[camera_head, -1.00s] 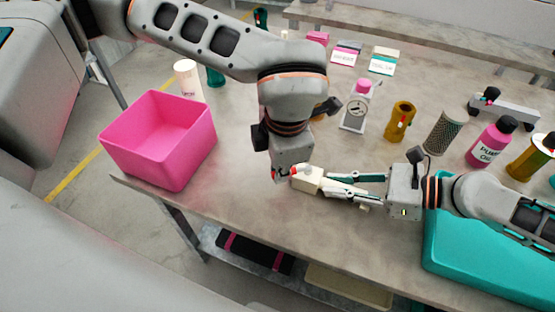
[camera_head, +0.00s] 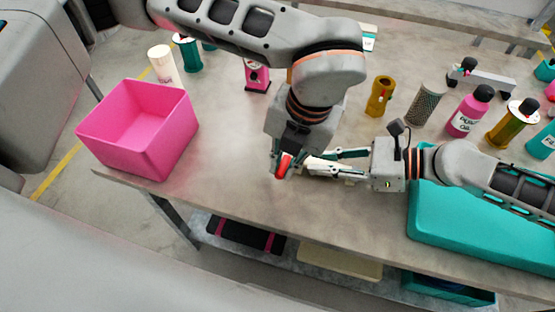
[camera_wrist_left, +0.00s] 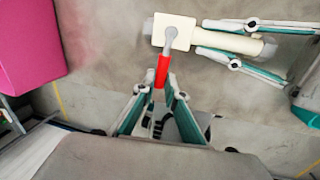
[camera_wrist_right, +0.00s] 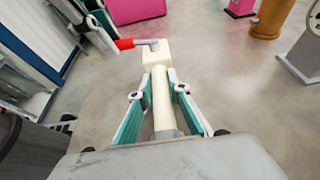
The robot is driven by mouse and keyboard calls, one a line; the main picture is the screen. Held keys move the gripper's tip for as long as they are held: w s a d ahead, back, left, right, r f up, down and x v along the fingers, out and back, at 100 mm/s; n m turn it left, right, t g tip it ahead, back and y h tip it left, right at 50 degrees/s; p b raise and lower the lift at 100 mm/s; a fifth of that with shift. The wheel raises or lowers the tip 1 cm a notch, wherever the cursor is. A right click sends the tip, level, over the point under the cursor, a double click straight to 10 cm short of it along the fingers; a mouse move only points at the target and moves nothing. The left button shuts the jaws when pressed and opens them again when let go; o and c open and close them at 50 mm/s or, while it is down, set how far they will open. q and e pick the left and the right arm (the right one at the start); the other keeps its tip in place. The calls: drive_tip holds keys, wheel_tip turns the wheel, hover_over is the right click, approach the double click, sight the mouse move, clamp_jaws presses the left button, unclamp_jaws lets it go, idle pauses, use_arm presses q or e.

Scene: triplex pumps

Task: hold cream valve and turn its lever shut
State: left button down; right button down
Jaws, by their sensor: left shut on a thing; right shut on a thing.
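The cream valve lies along the table top in the left wrist view (camera_wrist_left: 205,36), with a square block at one end and a round pipe body. It also shows in the right wrist view (camera_wrist_right: 157,60). Its grey lever ends in a red grip (camera_wrist_left: 162,72), which points crosswise to the pipe. My left gripper (camera_wrist_left: 160,88) is shut on the red grip. It hides most of the valve in the head view, where the red grip (camera_head: 283,165) shows. My right gripper (camera_wrist_right: 160,85) is shut around the pipe body from the other end.
A pink bin (camera_head: 140,130) stands at the left table end. A teal tray (camera_head: 440,220) lies under my right arm. Bottles, a brown pump part (camera_head: 380,97) and a mesh cylinder (camera_head: 425,103) stand behind. The table's front edge is close to the grippers.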

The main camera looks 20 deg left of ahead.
use_arm(q)
drive_tip(key=shift+d+n, duration=0.25)
drive_tip(key=shift+n, duration=0.15)
idle(0.3)
drive_tip(key=c, duration=2)
unclamp_jaws()
drive_tip(key=shift+c, duration=0.2)
wheel_tip(320, 180, up, 12)
drive_tip(key=d, duration=0.2)
drive_tip(key=shift+d, duration=0.25)
drive_tip(key=shift+f, duration=0.1)
